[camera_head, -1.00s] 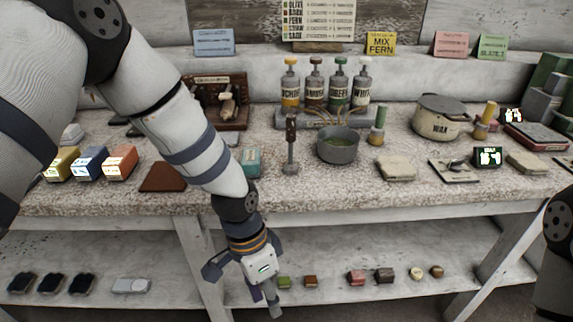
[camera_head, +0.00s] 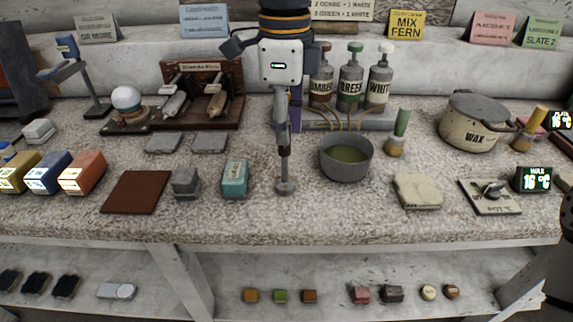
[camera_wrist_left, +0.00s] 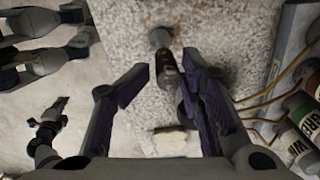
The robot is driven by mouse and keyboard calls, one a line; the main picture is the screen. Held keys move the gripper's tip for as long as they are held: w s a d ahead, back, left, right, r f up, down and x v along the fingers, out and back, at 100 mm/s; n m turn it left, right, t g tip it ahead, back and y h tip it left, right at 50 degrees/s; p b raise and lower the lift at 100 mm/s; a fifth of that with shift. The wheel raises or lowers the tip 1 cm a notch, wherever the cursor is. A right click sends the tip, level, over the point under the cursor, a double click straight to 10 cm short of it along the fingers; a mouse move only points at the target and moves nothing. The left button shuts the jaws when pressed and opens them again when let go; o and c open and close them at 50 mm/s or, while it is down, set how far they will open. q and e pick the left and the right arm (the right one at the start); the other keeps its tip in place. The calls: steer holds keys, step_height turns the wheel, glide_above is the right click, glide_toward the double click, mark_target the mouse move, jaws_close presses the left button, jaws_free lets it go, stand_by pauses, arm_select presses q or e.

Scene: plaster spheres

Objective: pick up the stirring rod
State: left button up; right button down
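The stirring rod seems to be the slim upright tool with a dark shaft (camera_head: 284,152) and a round grey foot, standing on the speckled bench left of the pot. My left gripper (camera_head: 286,128) points down over it from above, hiding its top. In the left wrist view the rod (camera_wrist_left: 165,60) lies between the two fingers (camera_wrist_left: 165,78), closer to the right-hand finger. The fingers are apart and no grip on the rod shows. My right gripper is out of view.
A grey pot with green liquid (camera_head: 346,158) stands just right of the rod. Labelled bottles (camera_head: 350,85) stand behind. A teal box (camera_head: 235,180) and a small grey block (camera_head: 186,183) are to the left. A wax pot (camera_head: 470,125) is further right.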

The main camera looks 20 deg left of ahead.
mark_target(284, 155)
arm_select(q)
step_height(284, 155, down, 8)
steer(key=shift+r, duration=0.25)
jaws_close()
